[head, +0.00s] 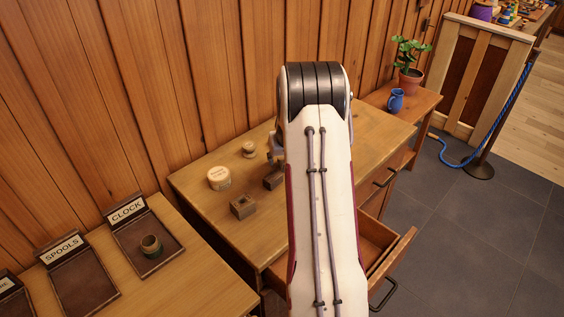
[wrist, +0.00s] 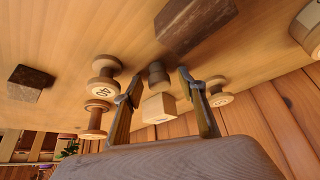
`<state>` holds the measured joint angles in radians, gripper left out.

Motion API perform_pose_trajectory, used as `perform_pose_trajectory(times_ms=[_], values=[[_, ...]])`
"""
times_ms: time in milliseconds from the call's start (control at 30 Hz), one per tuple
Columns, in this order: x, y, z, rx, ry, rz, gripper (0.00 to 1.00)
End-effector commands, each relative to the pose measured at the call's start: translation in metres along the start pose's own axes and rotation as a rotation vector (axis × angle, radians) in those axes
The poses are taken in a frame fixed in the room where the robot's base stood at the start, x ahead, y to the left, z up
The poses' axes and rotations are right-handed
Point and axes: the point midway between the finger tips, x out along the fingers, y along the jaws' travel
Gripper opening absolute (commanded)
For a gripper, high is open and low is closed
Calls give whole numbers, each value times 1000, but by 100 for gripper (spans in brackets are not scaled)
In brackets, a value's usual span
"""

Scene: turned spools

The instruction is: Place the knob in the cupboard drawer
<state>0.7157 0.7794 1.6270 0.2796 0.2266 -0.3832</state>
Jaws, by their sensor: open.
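A small turned brown piece that looks like the knob (wrist: 157,73) shows in the wrist view, between the tips of my open gripper (wrist: 160,76). I cannot tell whether the fingers touch it. In the head view my arm hides it, and only a bit of my gripper (head: 275,152) shows left of the arm. The cupboard drawer (head: 376,236) is pulled open at the front right, partly hidden behind my arm. Its inside looks empty where it shows.
In the wrist view a pale wooden block (wrist: 158,107) and spools (wrist: 104,72) (wrist: 217,91) stand close around the fingers. A dark block (wrist: 195,24) lies nearby.

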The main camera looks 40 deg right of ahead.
Motion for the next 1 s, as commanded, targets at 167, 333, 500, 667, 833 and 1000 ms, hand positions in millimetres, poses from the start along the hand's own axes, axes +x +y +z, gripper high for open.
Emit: perform_pose_trajectory(times_ms=[167,333,500,667,833,1000], values=[[0,0,0,0,0,0,10],[0,0,0,0,0,0,7],[-1,0,0,0,0,0,7],[-6,0,-4,1,2,0,7],[-20,0,-12,0,3,0,7],[-41,0,-25,0,5,0,7]])
